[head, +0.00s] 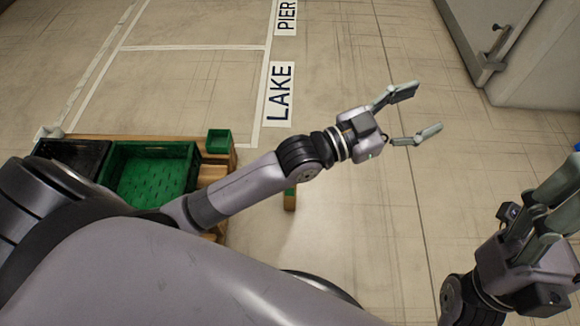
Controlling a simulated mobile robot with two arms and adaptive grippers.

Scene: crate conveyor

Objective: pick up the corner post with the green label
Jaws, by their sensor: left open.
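A short brown upright piece with a green patch (290,198) stands on the floor just below my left forearm, which hides part of it. It may be the corner post with the green label, but it is too small and covered to be sure. My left gripper (427,108) is open and empty above bare floor, to the upper right of that piece and apart from it. My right gripper (556,205) is at the right edge, partly cut off. Its fingers overlap in the view, so I cannot tell its opening.
A wooden stand (216,172) at left carries a green crate (118,162), a black crate (98,146) and a small green box (218,140). A grey cabinet (545,75) stands upper right. The middle floor is clear.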

